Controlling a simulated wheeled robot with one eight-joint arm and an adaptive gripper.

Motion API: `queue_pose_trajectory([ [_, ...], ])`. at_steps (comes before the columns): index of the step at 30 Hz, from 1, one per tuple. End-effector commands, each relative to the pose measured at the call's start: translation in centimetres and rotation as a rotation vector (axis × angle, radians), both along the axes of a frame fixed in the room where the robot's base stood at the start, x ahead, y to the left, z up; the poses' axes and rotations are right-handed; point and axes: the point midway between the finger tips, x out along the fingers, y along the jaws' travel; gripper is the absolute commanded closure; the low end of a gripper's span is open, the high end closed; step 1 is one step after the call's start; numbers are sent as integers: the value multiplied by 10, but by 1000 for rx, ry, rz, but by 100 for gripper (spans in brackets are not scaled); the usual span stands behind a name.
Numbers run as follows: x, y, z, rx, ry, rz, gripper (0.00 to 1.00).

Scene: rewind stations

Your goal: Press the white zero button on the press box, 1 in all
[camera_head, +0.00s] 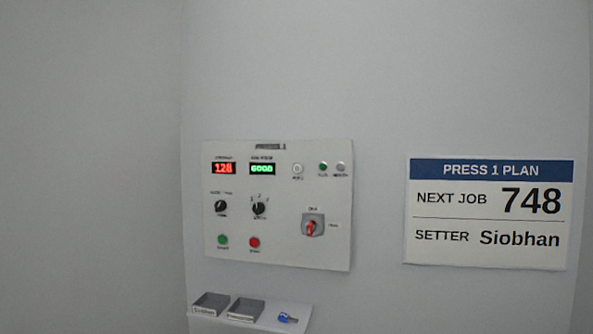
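The press box (277,222) is a pale panel on the grey wall, labelled PRESS 1. The white zero button (297,169) is a small round white button in its top row, right of the green display. Its label below is too small to read surely. A red display (223,168) reads 128 and a green display (262,169) reads GOOD. My gripper is not in view.
Lower on the panel are two black knobs, a green button (222,240), a red button (254,242) and a red rotary switch (312,227). A shelf (262,326) below holds two grey trays and a blue key (287,318). A plan sign (488,250) hangs right.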

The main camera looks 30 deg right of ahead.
Motion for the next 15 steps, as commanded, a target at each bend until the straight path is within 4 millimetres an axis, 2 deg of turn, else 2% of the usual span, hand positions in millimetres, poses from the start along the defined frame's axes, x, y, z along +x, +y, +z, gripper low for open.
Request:
queue_pose_trajectory([
  [1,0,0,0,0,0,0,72],
  [3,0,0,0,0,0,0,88],
  [5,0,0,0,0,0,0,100],
  [15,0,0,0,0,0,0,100],
])
